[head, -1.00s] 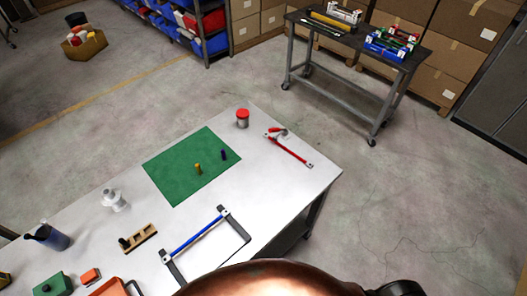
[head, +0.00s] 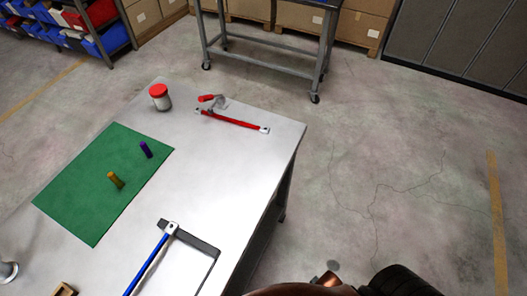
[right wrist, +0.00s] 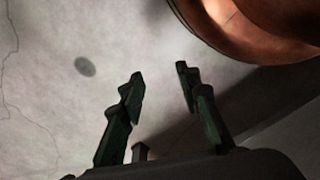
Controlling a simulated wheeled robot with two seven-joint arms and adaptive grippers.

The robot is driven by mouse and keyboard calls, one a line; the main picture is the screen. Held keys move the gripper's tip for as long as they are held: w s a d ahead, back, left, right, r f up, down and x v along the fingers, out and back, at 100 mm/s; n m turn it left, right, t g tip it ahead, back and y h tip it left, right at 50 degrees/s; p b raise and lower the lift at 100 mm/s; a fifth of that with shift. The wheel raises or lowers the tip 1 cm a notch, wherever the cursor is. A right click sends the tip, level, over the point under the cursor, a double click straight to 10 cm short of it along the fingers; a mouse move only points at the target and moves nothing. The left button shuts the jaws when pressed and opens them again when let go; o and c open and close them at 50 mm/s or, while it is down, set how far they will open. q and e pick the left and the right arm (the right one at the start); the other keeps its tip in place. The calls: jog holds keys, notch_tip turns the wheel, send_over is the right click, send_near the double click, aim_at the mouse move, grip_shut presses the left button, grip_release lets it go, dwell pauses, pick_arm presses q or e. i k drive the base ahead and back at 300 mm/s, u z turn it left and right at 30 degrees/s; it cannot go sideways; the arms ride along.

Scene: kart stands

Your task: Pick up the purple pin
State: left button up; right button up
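The purple pin (head: 146,150) stands on the green mat (head: 78,208) on the table, near the mat's right edge. A yellow-brown pin (head: 115,180) stands on the same mat, nearer to me and to the left. My right gripper (right wrist: 158,85) shows in the right wrist view with its two dark fingers apart and nothing between them. It is over bare floor, away from the pin. My left gripper is in neither view.
A wheeled cart (head: 270,55) stands behind. The floor (head: 400,150) to the right is clear.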

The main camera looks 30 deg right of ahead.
aim_at(146, 149)
jog(key=u, duration=2.95)
jog(key=k, duration=1.6)
jog(key=z, duration=1)
